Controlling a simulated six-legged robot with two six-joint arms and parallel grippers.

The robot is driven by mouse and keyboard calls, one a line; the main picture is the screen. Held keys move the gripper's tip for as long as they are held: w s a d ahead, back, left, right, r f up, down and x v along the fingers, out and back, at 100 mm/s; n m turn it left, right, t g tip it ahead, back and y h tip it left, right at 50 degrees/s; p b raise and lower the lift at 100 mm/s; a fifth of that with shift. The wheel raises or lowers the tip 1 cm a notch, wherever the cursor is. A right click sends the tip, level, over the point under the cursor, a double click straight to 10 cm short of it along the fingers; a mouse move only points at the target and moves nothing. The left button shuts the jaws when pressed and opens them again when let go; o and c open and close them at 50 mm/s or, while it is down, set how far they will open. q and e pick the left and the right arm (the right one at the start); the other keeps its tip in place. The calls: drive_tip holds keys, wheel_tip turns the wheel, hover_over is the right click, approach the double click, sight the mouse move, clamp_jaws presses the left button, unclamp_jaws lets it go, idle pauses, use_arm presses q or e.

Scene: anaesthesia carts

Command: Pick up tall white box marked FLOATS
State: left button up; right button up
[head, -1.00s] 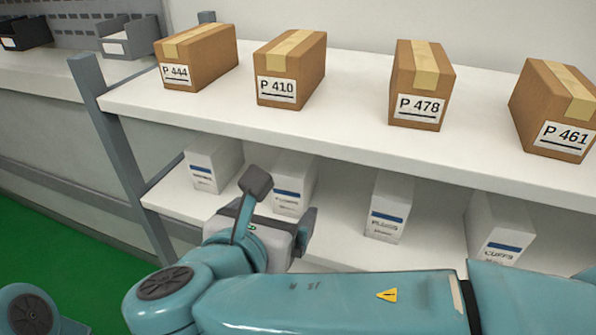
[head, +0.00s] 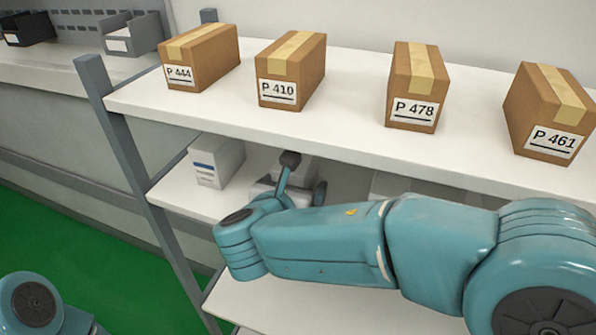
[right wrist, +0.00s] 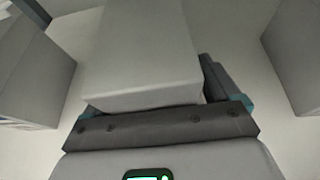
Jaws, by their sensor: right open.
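White boxes stand on the lower shelf, and no label reads as FLOATS now. One white box (head: 297,167) is behind my right gripper (head: 290,190), mostly hidden by it in the head view. In the right wrist view a plain white box (right wrist: 143,50) is directly ahead, at my right gripper's dark jaw parts (right wrist: 160,118). The right gripper is open; I cannot tell whether it touches the box. Another white box (head: 215,160) with a blue-striped label stands to the left. My left gripper is not in view.
Brown cartons marked P 444 (head: 200,58), P 410 (head: 291,70), P 478 (head: 416,88) and P 461 (head: 548,115) stand on the upper shelf (head: 340,125), above my right arm. White neighbours flank the gripper at left (right wrist: 35,70) and right (right wrist: 295,55) in the wrist view.

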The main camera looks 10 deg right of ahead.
drive_tip(key=shift+w+a, duration=0.1)
drive_tip(key=c, duration=1.2)
drive_tip(key=shift+r, duration=0.25)
drive_tip(key=shift+r+p, duration=0.55)
drive_tip(key=shift+p, duration=0.15)
drive_tip(key=shift+s+a, duration=0.25)
drive_tip(key=shift+s, duration=0.25)
drive_tip(key=shift+s+a, duration=0.1)
drive_tip(key=shift+s, duration=0.05)
